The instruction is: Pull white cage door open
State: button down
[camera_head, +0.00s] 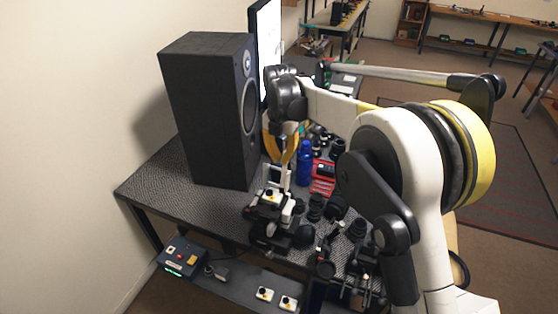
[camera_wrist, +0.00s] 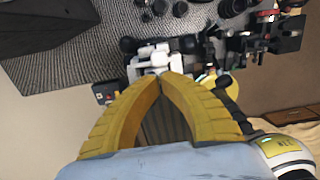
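A small white frame-like part, likely the cage door (camera_head: 275,174), stands on a white and black device (camera_head: 270,198) near the front of the bench in the head view. In the wrist view white parts of the device (camera_wrist: 152,62) lie just beyond my fingertips. My gripper (camera_head: 284,163) points down right above the white part. Its yellow fingers (camera_wrist: 164,76) come together at the tips. I cannot tell whether anything thin is between them or whether they touch the white part. The fingers hide part of the device in the wrist view.
A tall black speaker (camera_head: 212,110) stands left of my gripper. A blue bottle (camera_head: 304,163), a red case (camera_head: 323,177) and several black lens parts crowd the bench on the right. A control box (camera_head: 182,256) sits on a lower shelf. Bare bench (camera_head: 160,185) shows at left.

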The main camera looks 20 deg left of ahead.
jog(key=shift+w, duration=0.4)
dwell(0.4)
